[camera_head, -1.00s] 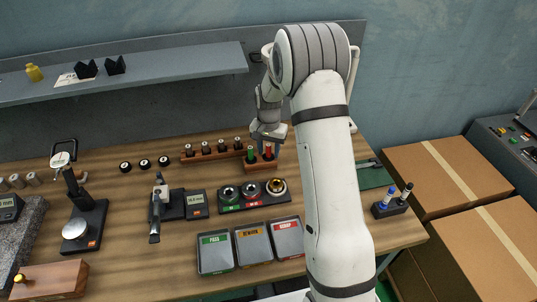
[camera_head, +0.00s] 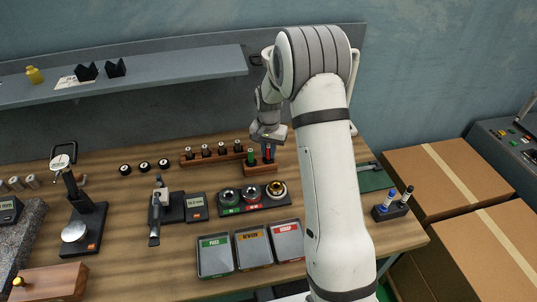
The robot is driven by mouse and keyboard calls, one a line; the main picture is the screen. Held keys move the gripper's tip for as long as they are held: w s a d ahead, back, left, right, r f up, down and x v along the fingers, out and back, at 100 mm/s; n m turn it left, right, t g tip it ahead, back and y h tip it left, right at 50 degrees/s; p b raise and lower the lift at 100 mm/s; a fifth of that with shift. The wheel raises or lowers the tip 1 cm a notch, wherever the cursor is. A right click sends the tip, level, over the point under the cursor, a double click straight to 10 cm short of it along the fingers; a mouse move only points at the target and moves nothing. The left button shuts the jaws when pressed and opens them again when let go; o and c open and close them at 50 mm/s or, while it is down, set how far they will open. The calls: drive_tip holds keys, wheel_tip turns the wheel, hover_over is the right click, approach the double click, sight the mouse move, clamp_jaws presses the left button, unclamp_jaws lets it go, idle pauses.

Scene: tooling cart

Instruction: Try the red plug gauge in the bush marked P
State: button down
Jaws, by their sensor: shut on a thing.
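The red plug gauge (camera_head: 268,152) stands in the small wooden block (camera_head: 259,170) at the back middle of the table, beside the green plug gauge (camera_head: 250,156). My gripper (camera_head: 268,146) points down and is shut on the red gauge's upper part. Whether the gauge is raised in the block is too small to tell. The black bush holder (camera_head: 252,208) lies just in front of the block, with three ring bushes: left (camera_head: 229,196), middle (camera_head: 250,192) and a brass-coloured right one (camera_head: 276,189). Their marks are too small to read.
A rack with several dark gauges (camera_head: 211,154) stands behind left. Three trays, green-labelled (camera_head: 215,257), orange-labelled (camera_head: 253,248) and red-labelled (camera_head: 288,241), lie in front. A micrometer stand (camera_head: 170,207) is left. A marker holder (camera_head: 390,211) is right.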

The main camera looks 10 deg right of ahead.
wheel_tip(320, 180, up, 10)
drive_tip(key=shift+f+b, duration=0.1)
drive_tip(key=shift+b, duration=0.75)
wheel_tip(320, 180, up, 4)
drive_tip(key=p, duration=0.2)
drive_tip(key=shift+r+p, duration=0.2)
drive_tip(key=shift+p, duration=0.2)
drive_tip(key=s+f+b, duration=0.5)
drive_tip(key=s, duration=0.6)
drive_tip(key=shift+s+f+b, duration=0.2)
drive_tip(key=shift+f+b, duration=1.75)
drive_tip(key=shift+f, duration=0.95)
drive_tip(key=shift+f+b, duration=0.45)
drive_tip(key=shift+f, duration=0.1)
drive_tip(key=shift+s+f, duration=0.15)
drive_tip(key=shift+f, duration=0.05)
idle(1.1)
